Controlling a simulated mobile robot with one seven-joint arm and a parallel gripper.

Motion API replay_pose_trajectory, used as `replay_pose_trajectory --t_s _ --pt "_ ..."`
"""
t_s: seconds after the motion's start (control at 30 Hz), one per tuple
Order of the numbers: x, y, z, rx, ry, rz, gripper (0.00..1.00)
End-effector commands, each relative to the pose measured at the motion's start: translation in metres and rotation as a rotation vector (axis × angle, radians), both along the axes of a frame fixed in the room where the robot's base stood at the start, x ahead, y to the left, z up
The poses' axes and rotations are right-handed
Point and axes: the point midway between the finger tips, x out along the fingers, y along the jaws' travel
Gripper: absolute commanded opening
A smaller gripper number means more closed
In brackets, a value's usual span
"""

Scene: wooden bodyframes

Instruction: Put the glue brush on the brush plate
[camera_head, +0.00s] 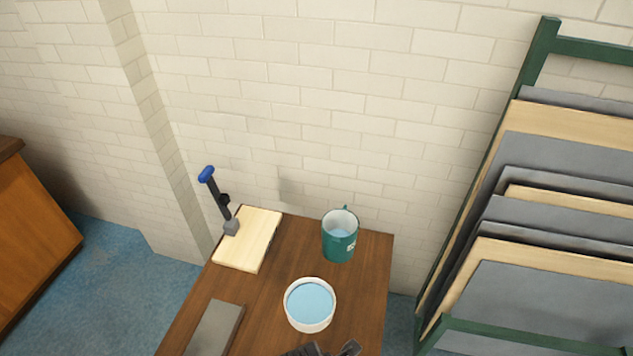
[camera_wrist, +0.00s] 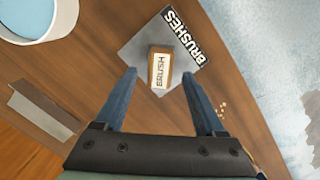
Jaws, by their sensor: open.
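In the wrist view the brush (camera_wrist: 161,56) shows as a small brown block with a pale label reading BRUSH. It appears to rest on the brush plate (camera_wrist: 137,47), a grey square with a black strip reading BRUSHES. The plate lies on the brown wooden table (camera_wrist: 100,62). My gripper (camera_wrist: 159,75) is open, with one blue-grey finger on each side of the brush's near end and a gap to both. The brush's lower part is hidden from above. In the head view my gripper (camera_head: 322,350) is partly cut off at the bottom edge, and neither brush nor plate shows.
A white bowl of light blue liquid (camera_head: 308,326) stands near my gripper. Behind it are a green mug (camera_head: 339,247), a pale wooden board (camera_head: 250,242) and a blue-handled tool (camera_head: 218,195). A grey bar (camera_head: 215,329) lies front left. A panel rack (camera_head: 541,47) stands right.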

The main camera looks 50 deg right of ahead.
Motion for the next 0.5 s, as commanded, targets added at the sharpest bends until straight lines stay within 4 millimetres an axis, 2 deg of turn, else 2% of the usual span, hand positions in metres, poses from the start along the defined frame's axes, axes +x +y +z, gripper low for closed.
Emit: replay_pose_trajectory --t_s 0.1,0.3,0.5 --pt "0.002 0.002 0.026 -0.003 -0.004 0.001 0.72" --pt "0.005 0.007 0.064 -0.002 -0.005 0.001 0.72" --pt "0.005 0.009 0.083 0.000 -0.001 -0.001 0.72"
